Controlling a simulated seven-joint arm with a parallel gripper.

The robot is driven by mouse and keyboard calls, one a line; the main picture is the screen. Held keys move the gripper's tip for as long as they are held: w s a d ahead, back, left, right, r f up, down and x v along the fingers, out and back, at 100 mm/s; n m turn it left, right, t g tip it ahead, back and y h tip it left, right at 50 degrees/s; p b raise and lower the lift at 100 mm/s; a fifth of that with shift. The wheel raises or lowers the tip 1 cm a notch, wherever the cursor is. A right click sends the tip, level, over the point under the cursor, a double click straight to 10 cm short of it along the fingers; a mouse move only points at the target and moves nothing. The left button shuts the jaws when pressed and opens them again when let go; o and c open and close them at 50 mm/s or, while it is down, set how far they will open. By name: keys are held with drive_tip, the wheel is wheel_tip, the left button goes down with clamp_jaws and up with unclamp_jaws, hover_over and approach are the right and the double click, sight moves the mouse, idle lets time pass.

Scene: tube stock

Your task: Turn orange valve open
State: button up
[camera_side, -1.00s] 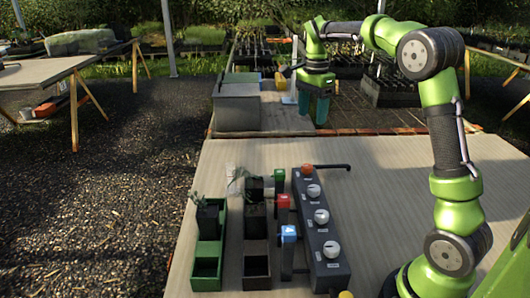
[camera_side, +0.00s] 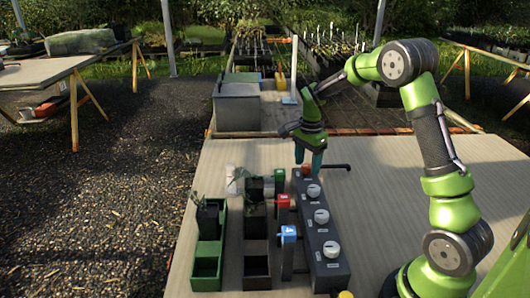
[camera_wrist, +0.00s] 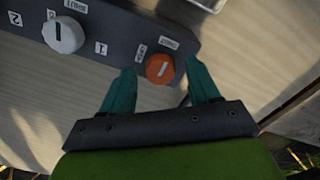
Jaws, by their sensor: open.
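The orange valve (camera_wrist: 160,69) is a round knob with a pale pointer line, set at the end of a dark manifold box (camera_side: 325,255). In the wrist view it sits just beyond and between my two teal fingertips. Labels flank it, but they are too small to read for certain. My gripper (camera_wrist: 162,88) is open with nothing between its fingers. In the side view my gripper (camera_side: 309,158) is above the far end of the manifold, and its fingers partly hide the orange valve (camera_side: 305,170). I cannot tell whether the fingertips touch the knob.
White knobs (camera_side: 321,216) line the manifold. Blue (camera_side: 288,235), red (camera_side: 284,200) and green (camera_side: 279,177) parts stand to its left. Green (camera_side: 207,268) and dark (camera_side: 257,266) troughs with pots lie farther left. A black pipe (camera_side: 336,166) extends right. The table's right side is clear.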

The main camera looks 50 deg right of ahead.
drive_tip(key=shift+f, duration=0.1)
drive_tip(key=c, duration=1)
drive_tip(key=shift+c, duration=0.2)
drive_tip(key=shift+n, duration=0.3)
drive_tip(key=n, duration=0.3)
drive_tip(key=shift+n, duration=0.3)
drive_tip(key=n, duration=0.4)
drive_tip(key=shift+n, duration=0.3)
drive_tip(key=n, duration=0.4)
drive_tip(key=shift+n, duration=2.5)
